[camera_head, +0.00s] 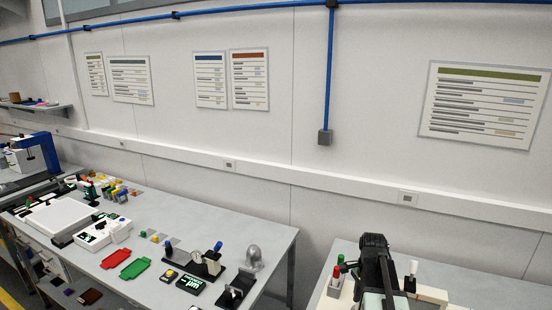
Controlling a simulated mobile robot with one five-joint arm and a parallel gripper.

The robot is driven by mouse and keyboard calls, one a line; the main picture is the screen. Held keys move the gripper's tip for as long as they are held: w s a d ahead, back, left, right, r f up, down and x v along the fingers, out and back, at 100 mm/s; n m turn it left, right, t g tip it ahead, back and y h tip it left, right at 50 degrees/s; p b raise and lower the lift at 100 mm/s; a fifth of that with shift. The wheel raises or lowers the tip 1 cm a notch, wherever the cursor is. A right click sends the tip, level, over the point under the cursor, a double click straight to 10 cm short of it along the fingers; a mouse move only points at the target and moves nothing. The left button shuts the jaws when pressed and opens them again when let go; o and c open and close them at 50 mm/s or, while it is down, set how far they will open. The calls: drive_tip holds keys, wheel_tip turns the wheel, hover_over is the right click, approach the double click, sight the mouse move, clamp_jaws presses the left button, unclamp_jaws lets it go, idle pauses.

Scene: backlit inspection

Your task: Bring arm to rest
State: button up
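My gripper (375,242) is the dark part at the lower right of the head view, at the far end of my arm. My arm rises from the bottom edge of the picture and points away toward the wall. The gripper appears in front of the right-hand table (480,292); I cannot tell its height above it. Its fingertips are too dark and small to show whether they are open or shut. No held object can be made out.
Red and green knobs (336,280) stand just left of my arm, and a white-topped handle (412,270) just right. A gap separates the tables.

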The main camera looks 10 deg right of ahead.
drive_tip(key=a+f+n, duration=0.1)
drive_tip(key=a+n, duration=0.1)
drive_tip(key=a, duration=0.4)
drive_tip(key=a+f+n+b, duration=0.1)
drive_tip(key=a+n, duration=0.1)
drive_tip(key=a, duration=0.4)
drive_tip(key=a+f+n+b, duration=0.1)
drive_tip(key=a+n, duration=0.1)
drive_tip(key=a, duration=0.4)
drive_tip(key=shift+w+n, duration=0.15)
drive_tip(key=shift+n, duration=0.15)
drive_tip(key=s+a+n, duration=0.4)
drive_tip(key=a+n, duration=0.2)
drive_tip(key=n, duration=0.4)
drive_tip(key=shift+a+f+n+b, duration=0.25)
drive_tip(key=shift+a+n+b, duration=0.05)
drive_tip(key=shift+b, duration=0.05)
drive_tip(key=shift+c, duration=0.5)
